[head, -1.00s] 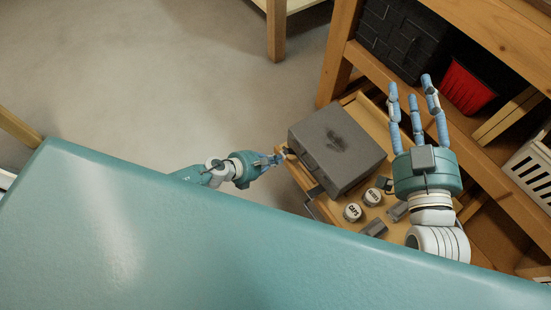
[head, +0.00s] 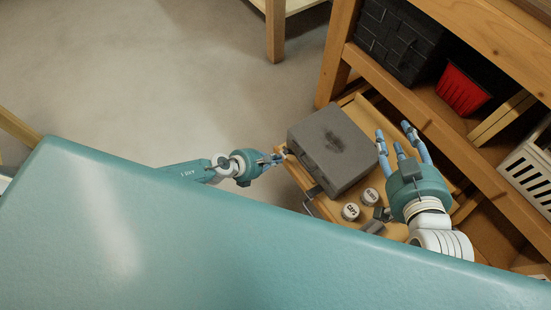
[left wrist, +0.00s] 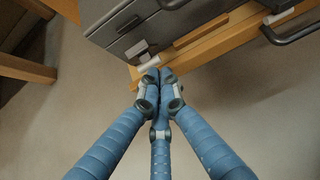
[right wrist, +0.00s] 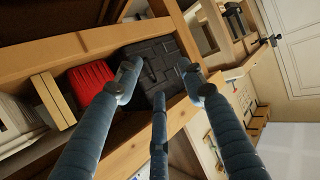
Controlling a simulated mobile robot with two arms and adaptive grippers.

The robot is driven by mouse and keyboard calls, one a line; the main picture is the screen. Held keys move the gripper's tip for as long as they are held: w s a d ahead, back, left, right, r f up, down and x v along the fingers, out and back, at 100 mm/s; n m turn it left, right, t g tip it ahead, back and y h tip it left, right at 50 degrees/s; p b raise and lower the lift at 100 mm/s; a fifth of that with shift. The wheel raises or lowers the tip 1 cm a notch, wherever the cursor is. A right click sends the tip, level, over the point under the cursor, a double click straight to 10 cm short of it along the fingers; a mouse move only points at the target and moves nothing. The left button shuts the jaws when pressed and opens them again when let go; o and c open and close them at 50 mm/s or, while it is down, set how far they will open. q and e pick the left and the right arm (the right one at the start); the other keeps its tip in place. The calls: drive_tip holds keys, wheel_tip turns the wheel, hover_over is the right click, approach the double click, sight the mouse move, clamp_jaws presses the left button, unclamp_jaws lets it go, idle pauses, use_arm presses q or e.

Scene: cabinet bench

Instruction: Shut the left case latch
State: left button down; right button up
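The closed grey case (head: 332,145) sits on the wooden drawer (head: 292,170), with a dark smudge on its lid. My left gripper (head: 280,157) is at the case's left front corner. In the left wrist view its three fingers (left wrist: 158,76) are drawn together at the tips, with nothing seen between them. A small light latch piece (left wrist: 140,50) on the case front (left wrist: 175,22) is right by the fingertips; I cannot tell whether they touch or how far it is shut. My right gripper (head: 398,135) is open and empty, to the right of the case.
Two round labelled weights (head: 350,211) lie in front of the case. A wooden shelf holds a black box (head: 398,40), a red bin (head: 463,90) and a white crate (head: 530,170). The floor (head: 180,90) at left is clear.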

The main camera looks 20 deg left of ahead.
use_arm(q)
drive_tip(key=shift+w+d+r+p, duration=0.2)
drive_tip(key=shift+r+p, duration=0.25)
drive_tip(key=shift+p, duration=0.75)
use_arm(e)
drive_tip(key=s+d+f+g+h, duration=0.1)
drive_tip(key=s+d+f+g, duration=0.3)
drive_tip(key=s+f, duration=0.5)
drive_tip(key=shift+s+f+g+h, duration=0.35)
drive_tip(key=shift+s+g, duration=0.25)
drive_tip(key=shift+g, duration=0.6)
drive_tip(key=shift+r, duration=0.1)
